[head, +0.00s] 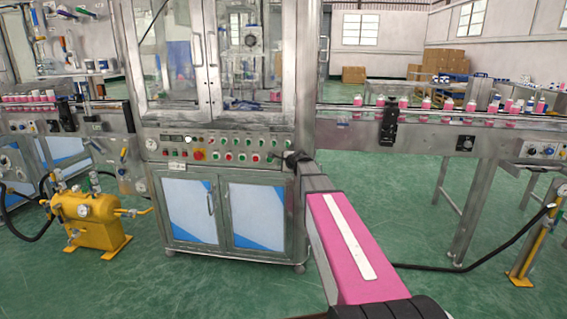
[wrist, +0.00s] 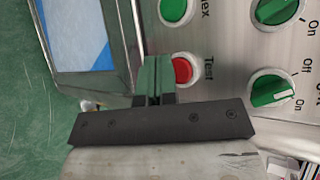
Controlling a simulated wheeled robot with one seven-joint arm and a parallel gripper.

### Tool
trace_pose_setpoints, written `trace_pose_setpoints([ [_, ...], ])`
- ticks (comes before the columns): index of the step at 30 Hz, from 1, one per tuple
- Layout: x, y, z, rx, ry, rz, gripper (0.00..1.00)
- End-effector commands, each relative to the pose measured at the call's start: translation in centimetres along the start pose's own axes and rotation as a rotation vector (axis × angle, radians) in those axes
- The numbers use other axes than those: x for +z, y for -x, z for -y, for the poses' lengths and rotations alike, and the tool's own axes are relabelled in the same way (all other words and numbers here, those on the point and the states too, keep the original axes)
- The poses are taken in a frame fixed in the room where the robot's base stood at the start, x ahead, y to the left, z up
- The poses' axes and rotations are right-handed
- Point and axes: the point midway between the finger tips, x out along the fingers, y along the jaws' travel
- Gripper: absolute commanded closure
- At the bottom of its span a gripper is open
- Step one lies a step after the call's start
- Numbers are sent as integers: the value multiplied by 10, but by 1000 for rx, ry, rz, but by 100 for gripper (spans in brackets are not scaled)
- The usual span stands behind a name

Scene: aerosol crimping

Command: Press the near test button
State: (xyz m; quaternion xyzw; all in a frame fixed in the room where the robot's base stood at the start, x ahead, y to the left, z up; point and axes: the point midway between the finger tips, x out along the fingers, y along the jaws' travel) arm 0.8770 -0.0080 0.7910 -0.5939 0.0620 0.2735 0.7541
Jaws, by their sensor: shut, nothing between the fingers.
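The test button is a round red button (wrist: 184,70) in a metal ring, with the word "Test" beside it, in the wrist view. My gripper (wrist: 154,64) is shut and empty, its fingertips just left of the red button and overlapping the edge of its ring in the picture. I cannot tell whether the fingers touch the panel. In the head view my gripper (head: 291,157) is at the right end of the machine's control panel (head: 222,144). The test button cannot be made out there; my gripper and arm may hide it.
A green button (wrist: 174,9) and two green rotary knobs (wrist: 275,90) sit near the red button. Below the panel are cabinet doors (head: 257,215). A conveyor (head: 440,117) with pink bottles runs to the right. A yellow tank (head: 88,215) stands on the floor at left.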

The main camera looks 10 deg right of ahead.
Motion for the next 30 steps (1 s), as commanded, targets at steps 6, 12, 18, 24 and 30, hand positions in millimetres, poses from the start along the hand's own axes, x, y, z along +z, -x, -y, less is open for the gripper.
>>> trace_pose_setpoints([
  [6, 0, 0, 0, 0, 0, 0, 100],
  [12, 0, 0, 0, 0, 0, 0, 100],
  [18, 0, 0, 0, 0, 0, 0, 100],
  [24, -2, -3, 2, 0, 0, 0, 100],
  [30, -4, -6, 5, 0, 0, 0, 100],
])
